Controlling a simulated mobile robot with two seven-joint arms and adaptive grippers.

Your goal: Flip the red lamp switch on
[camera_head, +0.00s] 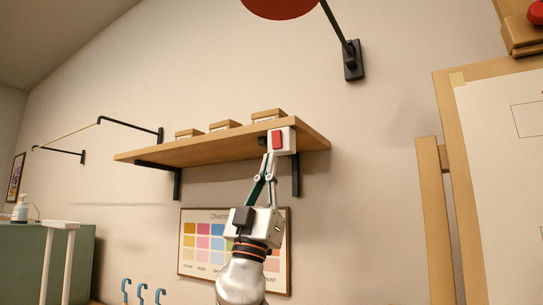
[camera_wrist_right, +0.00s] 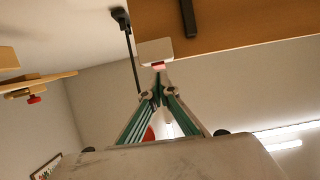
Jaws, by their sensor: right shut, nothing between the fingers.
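The red lamp switch (camera_head: 277,140) is a red rocker on a white plate (camera_head: 289,134) at the front edge of the wooden shelf. In the right wrist view the red rocker (camera_wrist_right: 158,67) shows just below its white plate (camera_wrist_right: 155,51). My right gripper (camera_head: 270,157) is shut and empty, its tips at the lower left edge of the switch. In the right wrist view its fingertips (camera_wrist_right: 157,78) meet just below the rocker; I cannot tell whether they touch it. A red lamp shade (camera_head: 280,6) is partly visible at the top. My left gripper is not in view.
The wooden shelf (camera_head: 190,150) holds several small boxes and has black brackets. A colour chart (camera_head: 188,263) hangs below it, partly hidden by my right arm. A wooden easel (camera_head: 435,215) with a white sheet stands at the right. The wall between shelf and easel is clear.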

